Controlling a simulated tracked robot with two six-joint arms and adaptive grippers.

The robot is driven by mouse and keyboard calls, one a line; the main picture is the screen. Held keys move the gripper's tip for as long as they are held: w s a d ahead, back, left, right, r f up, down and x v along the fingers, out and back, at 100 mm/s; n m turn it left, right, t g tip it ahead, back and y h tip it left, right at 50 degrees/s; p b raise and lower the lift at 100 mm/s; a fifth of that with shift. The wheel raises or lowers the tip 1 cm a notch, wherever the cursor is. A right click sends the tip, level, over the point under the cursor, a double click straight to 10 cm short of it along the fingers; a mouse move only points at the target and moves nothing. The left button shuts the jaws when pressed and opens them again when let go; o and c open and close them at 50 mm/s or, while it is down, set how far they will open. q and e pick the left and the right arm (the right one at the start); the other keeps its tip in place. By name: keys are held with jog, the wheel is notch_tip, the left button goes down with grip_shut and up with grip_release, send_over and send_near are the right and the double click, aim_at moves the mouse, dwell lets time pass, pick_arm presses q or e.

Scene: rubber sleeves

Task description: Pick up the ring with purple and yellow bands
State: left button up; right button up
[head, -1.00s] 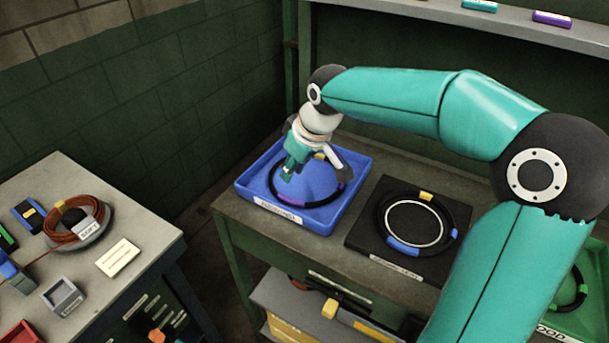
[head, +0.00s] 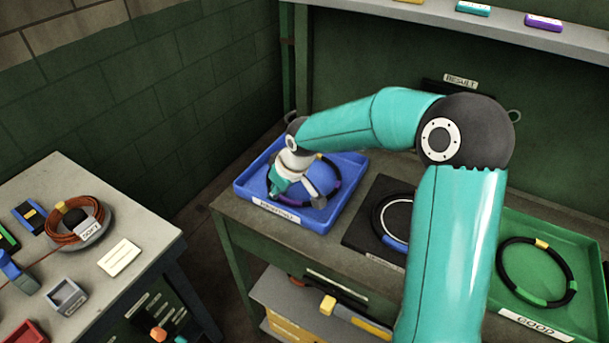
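The ring with purple and yellow bands (head: 335,186) lies in the blue tray (head: 352,170) on the green bench. My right gripper (head: 296,197) points down over the tray, at the front left part of the ring. Its fingers look spread apart, and I cannot tell whether they touch the ring. My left gripper is not in view.
A ring with a blue band (head: 394,243) lies on a black mat, partly behind my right arm. A green tray (head: 575,240) marked GOOD holds a ring with yellow and green bands (head: 539,301). A side table (head: 140,235) at left holds a cable coil and small boxes.

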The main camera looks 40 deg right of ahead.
grip_shut()
jog(key=shift+r, duration=0.15)
